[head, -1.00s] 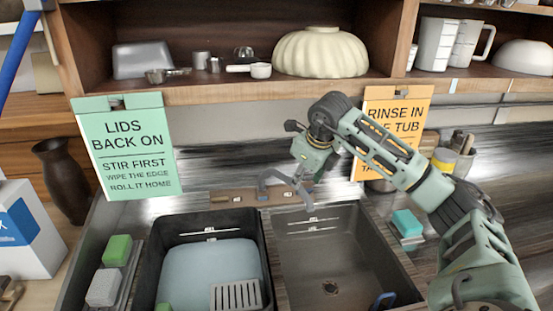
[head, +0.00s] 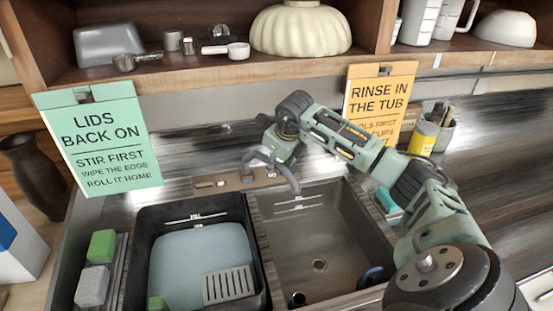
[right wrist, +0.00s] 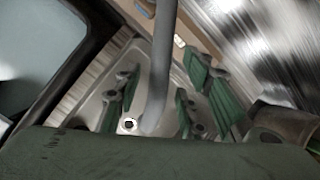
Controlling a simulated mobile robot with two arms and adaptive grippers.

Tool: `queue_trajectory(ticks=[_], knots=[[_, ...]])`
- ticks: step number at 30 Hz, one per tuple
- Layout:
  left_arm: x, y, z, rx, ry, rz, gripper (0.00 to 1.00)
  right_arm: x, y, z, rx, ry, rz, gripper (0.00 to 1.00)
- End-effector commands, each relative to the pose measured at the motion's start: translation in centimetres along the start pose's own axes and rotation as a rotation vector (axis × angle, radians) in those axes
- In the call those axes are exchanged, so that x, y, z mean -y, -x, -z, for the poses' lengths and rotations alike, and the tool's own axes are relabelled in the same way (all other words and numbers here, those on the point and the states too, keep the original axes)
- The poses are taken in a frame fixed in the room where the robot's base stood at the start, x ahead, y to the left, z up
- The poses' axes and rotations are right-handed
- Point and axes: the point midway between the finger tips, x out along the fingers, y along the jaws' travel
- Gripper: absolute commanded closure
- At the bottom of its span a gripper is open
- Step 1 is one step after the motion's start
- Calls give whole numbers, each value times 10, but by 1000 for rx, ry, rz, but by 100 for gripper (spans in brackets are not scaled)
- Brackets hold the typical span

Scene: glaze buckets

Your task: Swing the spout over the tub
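The grey curved spout (head: 268,160) rises from a wooden strip behind the basins. Its tip hangs over the back of the grey right-hand basin (head: 378,235). The black tub (head: 140,245) on the left holds pale blue water. My right gripper (head: 281,157) is at the spout. In the right wrist view, the spout pipe (right wrist: 160,60) passes between the green fingers of my right gripper (right wrist: 155,108), which stand apart with narrow gaps seen beside the pipe. Contact cannot be told. My left gripper is not in view.
A grey slotted piece (head: 229,284) sits in the tub's front right corner. Green and grey sponges (head: 102,246) lie left of the tub. Two hanging signs and a wooden shelf (head: 210,72) with bowls are behind. A yellow can (head: 423,138) stands at right.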

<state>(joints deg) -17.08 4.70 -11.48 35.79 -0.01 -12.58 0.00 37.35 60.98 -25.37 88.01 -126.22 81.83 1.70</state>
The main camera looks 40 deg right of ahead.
Motion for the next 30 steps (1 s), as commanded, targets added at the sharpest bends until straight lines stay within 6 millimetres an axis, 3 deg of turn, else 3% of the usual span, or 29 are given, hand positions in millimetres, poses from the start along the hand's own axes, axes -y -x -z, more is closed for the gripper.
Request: queue_trajectory(ticks=[6, 18, 30], knots=[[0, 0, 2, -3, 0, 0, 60, 0, -1, 0, 0, 0, 0, 64], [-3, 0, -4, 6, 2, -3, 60, 0, 0, 0, 1, 0, 0, 99], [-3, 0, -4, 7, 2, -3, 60, 0, 0, 0, 1, -1, 0, 100]])
